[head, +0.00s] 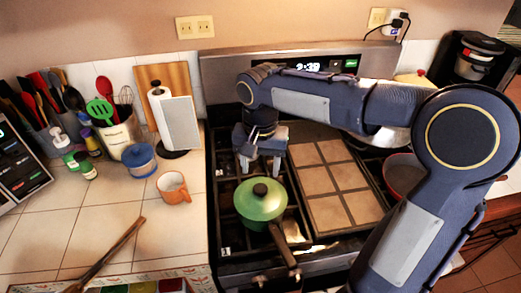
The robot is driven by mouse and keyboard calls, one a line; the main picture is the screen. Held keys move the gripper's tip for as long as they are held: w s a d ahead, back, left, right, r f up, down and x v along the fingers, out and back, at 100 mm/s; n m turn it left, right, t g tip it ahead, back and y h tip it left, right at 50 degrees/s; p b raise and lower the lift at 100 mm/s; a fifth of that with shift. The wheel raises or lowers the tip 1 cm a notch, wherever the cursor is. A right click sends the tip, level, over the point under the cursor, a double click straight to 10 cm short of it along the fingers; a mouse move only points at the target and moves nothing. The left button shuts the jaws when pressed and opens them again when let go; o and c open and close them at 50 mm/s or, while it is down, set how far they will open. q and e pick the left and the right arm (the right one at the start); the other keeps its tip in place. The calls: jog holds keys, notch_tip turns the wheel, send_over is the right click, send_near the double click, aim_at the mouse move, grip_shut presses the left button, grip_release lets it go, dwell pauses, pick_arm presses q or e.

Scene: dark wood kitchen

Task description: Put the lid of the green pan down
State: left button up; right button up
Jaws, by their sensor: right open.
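The green pan (264,220) stands on the front left of the stove, its dark handle pointing down and to the right. Its green lid (255,203), with a black knob (260,189), sits over the pan; I cannot tell whether it is fully seated. My right gripper (260,167) is just behind and above the lid, its fingers pointing down. My left gripper is out of view.
A tiled griddle (334,187) lies right of the pan, with a red pan (402,172) beyond it. Free tiles lie around the mug.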

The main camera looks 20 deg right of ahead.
notch_tip(320, 180, up, 4)
jog(key=s+d+f+n+t+y, duration=0.2)
jog(key=s+d+n+t+y, duration=0.1)
jog(key=s, duration=0.9)
jog(key=s+a+f+n+t, duration=0.2)
jog(key=s+f, duration=0.2)
jog(key=s, duration=0.2)
jog(key=shift+a+f+t+y, duration=0.2)
jog(key=shift+t+y, duration=0.1)
jog(key=shift+y, duration=0.1)
jog(key=shift+s, duration=0.1)
